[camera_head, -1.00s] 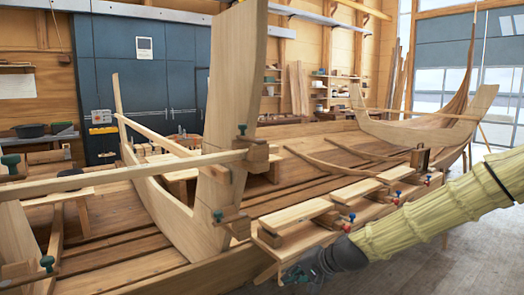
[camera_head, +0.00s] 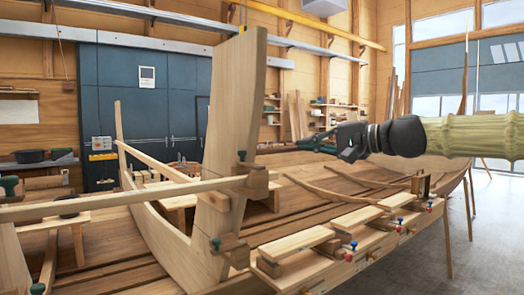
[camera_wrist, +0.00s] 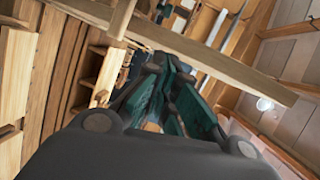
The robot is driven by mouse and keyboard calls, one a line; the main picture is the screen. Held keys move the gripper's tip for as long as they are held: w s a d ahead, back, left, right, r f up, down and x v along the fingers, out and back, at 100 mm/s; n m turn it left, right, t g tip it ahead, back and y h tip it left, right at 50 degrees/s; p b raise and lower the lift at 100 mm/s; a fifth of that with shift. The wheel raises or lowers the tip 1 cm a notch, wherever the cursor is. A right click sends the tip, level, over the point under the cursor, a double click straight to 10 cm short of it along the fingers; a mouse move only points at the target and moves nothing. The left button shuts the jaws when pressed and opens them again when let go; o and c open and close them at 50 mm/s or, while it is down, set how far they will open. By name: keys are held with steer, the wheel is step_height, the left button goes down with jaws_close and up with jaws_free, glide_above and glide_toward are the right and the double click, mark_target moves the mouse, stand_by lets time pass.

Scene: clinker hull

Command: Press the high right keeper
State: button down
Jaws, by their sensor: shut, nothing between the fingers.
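A tall pale wooden upright (camera_head: 233,90) stands in the hull. At its right edge is a high wooden keeper block (camera_head: 256,181) with a dark green knob (camera_head: 241,155), beside the end of a long horizontal batten (camera_head: 120,198). A lower block (camera_head: 233,252) with another green knob (camera_head: 216,243) sits below. My gripper (camera_head: 268,149) reaches in from the right, above the high block, its fingertips close to the upright's right edge; I cannot tell contact. In the wrist view its teal fingers (camera_wrist: 162,70) are shut and empty, overlapping a wooden beam (camera_wrist: 190,55).
Short planks with red and blue knobs (camera_head: 347,246) line the hull's near side. Another green knob (camera_head: 9,184) is at the far left. Curved ribs (camera_head: 345,190) lie in the hull. Blue-grey cabinets (camera_head: 150,100) stand behind. Floor (camera_head: 485,235) is clear at right.

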steer(key=shift+a, duration=0.15)
steer(key=p+x, duration=0.1)
steer(key=x, duration=0.3)
steer(key=s+p+x, duration=0.1)
steer(key=x, duration=0.2)
steer(key=a+p+x, duration=0.1)
steer(key=p+x, duration=0.1)
steer(key=x, duration=0.2)
steer(key=shift+a+f, duration=0.2)
steer(key=shift+a, duration=0.1)
steer(key=shift+a+f, duration=0.15)
steer(key=shift+a, duration=0.45)
steer(key=shift+s, duration=0.1)
steer(key=shift+a, duration=0.1)
steer(key=shift+a+f+b, duration=0.1)
steer(key=shift+a+b, duration=0.05)
steer(key=shift+b, duration=0.15)
steer(key=shift+a, duration=0.25)
steer(key=shift+d, duration=0.15)
